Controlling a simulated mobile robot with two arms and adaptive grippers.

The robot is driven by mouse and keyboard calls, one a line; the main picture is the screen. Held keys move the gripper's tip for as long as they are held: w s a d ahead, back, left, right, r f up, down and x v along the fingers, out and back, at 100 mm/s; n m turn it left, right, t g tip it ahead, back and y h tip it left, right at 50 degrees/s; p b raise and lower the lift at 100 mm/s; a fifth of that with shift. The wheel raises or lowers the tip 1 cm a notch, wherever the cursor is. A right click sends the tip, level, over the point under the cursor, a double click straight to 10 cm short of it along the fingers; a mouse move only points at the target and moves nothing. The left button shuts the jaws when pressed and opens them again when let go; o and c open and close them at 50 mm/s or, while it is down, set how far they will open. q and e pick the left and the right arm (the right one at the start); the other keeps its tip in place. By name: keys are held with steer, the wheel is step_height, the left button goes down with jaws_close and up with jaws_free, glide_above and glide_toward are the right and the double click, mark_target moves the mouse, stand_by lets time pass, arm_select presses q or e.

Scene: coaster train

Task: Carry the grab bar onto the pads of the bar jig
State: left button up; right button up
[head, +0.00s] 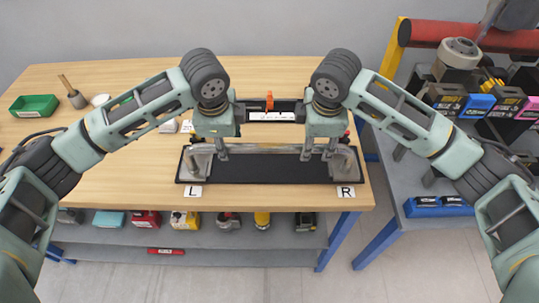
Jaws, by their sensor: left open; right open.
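The grab bar (265,147) is a grey bar with bent ends. It lies crosswise over a black mat (265,171) at the front of the wooden table. Behind it is a dark fixture (285,105) with an orange part on top and a white label, which looks like the bar jig; my grippers and wrists partly cover it, and I cannot make out its pads. My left gripper (222,152) points down at the left part of the bar, fingers open. My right gripper (306,151) points down at its right part, also open. Finger contact with the bar is unclear.
White cards marked L (194,191) and R (345,191) lie at the front. A green bin (34,106) stands at the far left. A grey bench (425,190) with battery packs and a red cylinder (470,37) is at right. Bare tabletop lies left of the mat.

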mark_target(314, 146)
arm_select(q)
step_height(314, 146, down, 3)
steer(key=shift+r, duration=0.2)
arm_select(e)
step_height(314, 146, down, 3)
steer(key=shift+r, duration=0.15)
arm_select(q)
steer(key=shift+w+f, duration=0.25)
steer(key=shift+f, duration=0.05)
arm_select(e)
steer(key=shift+w+f, duration=0.25)
steer(key=shift+f, duration=0.05)
arm_select(q)
steer(key=shift+c, duration=0.5)
arm_select(e)
steer(key=shift+c, duration=0.5)
arm_select(q)
steer(key=shift+s+r, duration=0.1)
steer(key=shift+c, duration=1)
arm_select(e)
steer(key=shift+s+r, duration=0.1)
steer(key=shift+c, duration=1)
arm_select(q)
jaws_close()
arm_select(e)
jaws_close()
